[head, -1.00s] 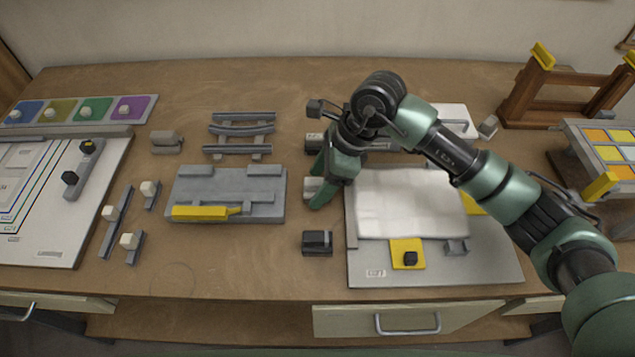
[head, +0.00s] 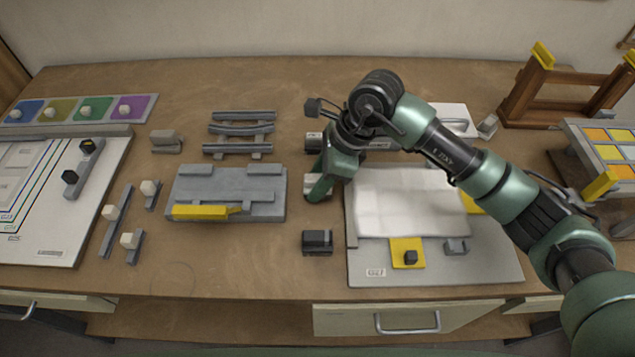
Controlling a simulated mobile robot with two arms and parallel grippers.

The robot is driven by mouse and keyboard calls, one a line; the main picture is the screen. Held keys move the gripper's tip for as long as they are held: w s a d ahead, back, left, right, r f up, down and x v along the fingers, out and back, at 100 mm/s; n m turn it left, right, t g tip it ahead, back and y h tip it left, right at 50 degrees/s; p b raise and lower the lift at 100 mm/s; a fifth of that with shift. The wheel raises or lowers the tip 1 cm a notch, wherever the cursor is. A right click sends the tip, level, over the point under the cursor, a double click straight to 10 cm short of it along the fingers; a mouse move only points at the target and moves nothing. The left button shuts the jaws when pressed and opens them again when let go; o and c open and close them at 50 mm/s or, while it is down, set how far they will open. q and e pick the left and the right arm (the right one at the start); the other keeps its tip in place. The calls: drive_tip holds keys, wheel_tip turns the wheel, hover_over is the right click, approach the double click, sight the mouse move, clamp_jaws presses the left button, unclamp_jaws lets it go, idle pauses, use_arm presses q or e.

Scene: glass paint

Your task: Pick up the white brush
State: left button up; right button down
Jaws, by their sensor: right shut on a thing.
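My right gripper (head: 318,188) reaches down left of the white cloth-like sheet, with its green fingers close to the table. It is shut on a small pale block, which I take to be the white brush (head: 308,181). Only the brush's left end shows; the fingers hide the rest. I cannot tell whether it is clear of the table. My left gripper is not in view.
A dark block (head: 317,242) stands in front of the gripper and another block (head: 313,143) behind it. A grey fixture with a yellow bar (head: 235,190) lies to the left. The white sheet (head: 405,205) covers a grey board (head: 450,272) on the right.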

sight(317, 177)
wheel_tip(317, 177, up, 19)
drive_tip(key=b, duration=0.3)
